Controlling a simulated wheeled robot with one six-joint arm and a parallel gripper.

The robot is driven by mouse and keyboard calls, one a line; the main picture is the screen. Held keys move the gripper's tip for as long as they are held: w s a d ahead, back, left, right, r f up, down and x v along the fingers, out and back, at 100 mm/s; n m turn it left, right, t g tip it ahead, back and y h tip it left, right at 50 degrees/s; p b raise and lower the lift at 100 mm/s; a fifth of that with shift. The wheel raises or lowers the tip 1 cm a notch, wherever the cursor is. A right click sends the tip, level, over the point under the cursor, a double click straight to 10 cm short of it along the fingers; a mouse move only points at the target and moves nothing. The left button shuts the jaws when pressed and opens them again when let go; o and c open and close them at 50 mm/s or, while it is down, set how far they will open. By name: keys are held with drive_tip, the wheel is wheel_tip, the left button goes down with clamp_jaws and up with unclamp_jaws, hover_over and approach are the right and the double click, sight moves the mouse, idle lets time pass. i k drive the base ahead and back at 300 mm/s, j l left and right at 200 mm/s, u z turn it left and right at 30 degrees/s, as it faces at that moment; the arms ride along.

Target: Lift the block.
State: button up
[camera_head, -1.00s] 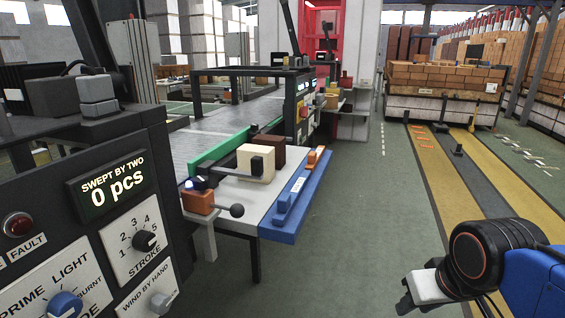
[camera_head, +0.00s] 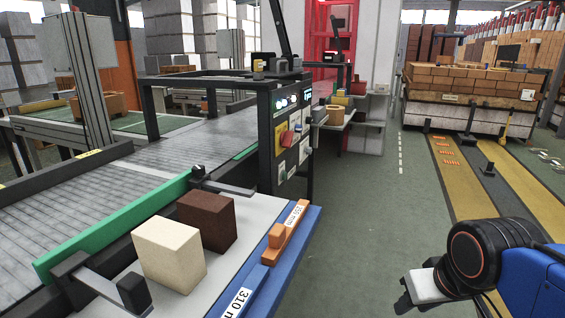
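A cream block (camera_head: 169,254) and a dark brown block (camera_head: 206,220) stand side by side on a pale table top (camera_head: 226,262). The cream one is nearer to me. The task does not say which block is meant. My gripper (camera_head: 424,290) is at the lower right, over the green floor, well to the right of both blocks and apart from them. Only a pale and dark part of its end shows, and its fingertips cannot be made out. Nothing held can be seen.
A green rail (camera_head: 118,232) runs behind the blocks, with a black arm (camera_head: 110,283) at the left. A blue strip (camera_head: 300,243) with an orange stepped piece (camera_head: 284,240) edges the table. A roller conveyor lies beyond. The floor (camera_head: 365,240) to the right is clear.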

sight(337, 113)
drive_tip(key=i+l, duration=0.55)
drive_tip(key=i, duration=0.2)
drive_tip(key=i+l+u, duration=0.15)
drive_tip(key=i+l, duration=0.65)
drive_tip(key=i, duration=0.3)
drive_tip(key=i+l, duration=0.15)
drive_tip(key=i, duration=0.35)
drive_tip(key=u, duration=0.05)
